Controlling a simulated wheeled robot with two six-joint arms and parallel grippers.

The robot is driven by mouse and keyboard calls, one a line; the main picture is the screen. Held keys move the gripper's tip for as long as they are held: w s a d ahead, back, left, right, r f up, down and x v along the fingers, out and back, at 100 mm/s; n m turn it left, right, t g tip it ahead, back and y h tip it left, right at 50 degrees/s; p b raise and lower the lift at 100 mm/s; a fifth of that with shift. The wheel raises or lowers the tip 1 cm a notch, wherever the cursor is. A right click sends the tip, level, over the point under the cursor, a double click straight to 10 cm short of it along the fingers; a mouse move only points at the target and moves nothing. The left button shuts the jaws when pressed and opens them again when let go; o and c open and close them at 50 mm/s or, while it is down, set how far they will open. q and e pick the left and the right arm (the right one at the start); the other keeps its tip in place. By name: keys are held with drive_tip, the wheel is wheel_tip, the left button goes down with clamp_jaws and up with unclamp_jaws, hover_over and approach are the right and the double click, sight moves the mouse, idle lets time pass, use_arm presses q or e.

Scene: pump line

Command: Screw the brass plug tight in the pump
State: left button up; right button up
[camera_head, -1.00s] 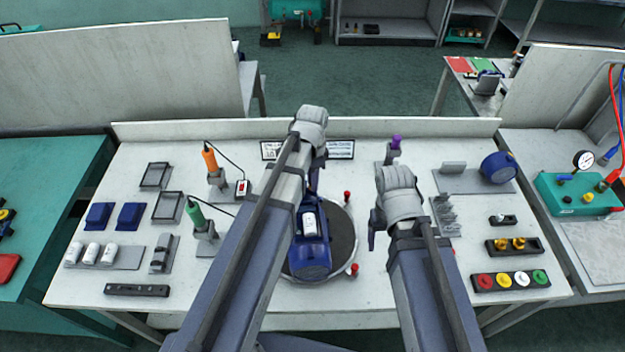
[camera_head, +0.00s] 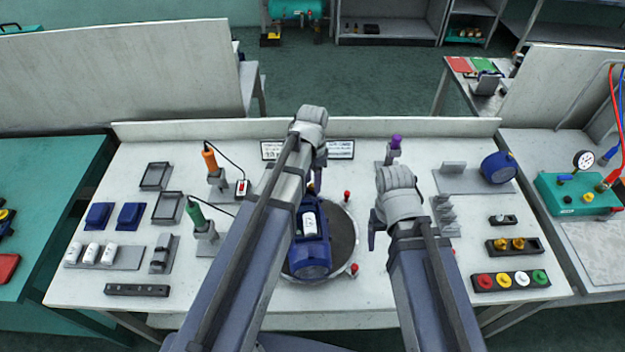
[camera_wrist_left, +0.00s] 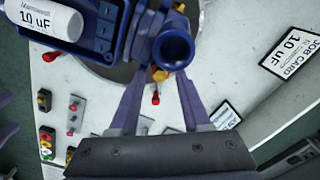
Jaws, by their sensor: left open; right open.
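The blue pump (camera_head: 312,262) lies on a round dark turntable (camera_head: 343,235), partly hidden by my left arm. In the left wrist view, its round blue port (camera_wrist_left: 173,48) is close to my gripper. The brass plug (camera_wrist_left: 160,75) shows just below the port, at the pump body; how deep it sits cannot be told. My left gripper (camera_wrist_left: 160,88) is open, with its two fingers apart on either side of the plug and no clear contact. My right gripper (camera_head: 373,232) is open and empty, right of the turntable and away from the pump.
Red-knobbed clamps (camera_head: 354,269) stand at the turntable's rim. A black rack (camera_head: 513,246) with brass fittings and a rack of coloured caps (camera_head: 510,281) lie at the right. Green (camera_head: 195,212) and orange (camera_head: 209,158) tools stand at the left. The front table strip is clear.

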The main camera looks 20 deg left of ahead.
idle(0.3)
use_arm(q)
drive_tip(key=shift+n, duration=0.7)
clamp_jaws()
drive_tip(key=shift+m, duration=1.8)
drive_tip(key=shift+m, duration=0.5)
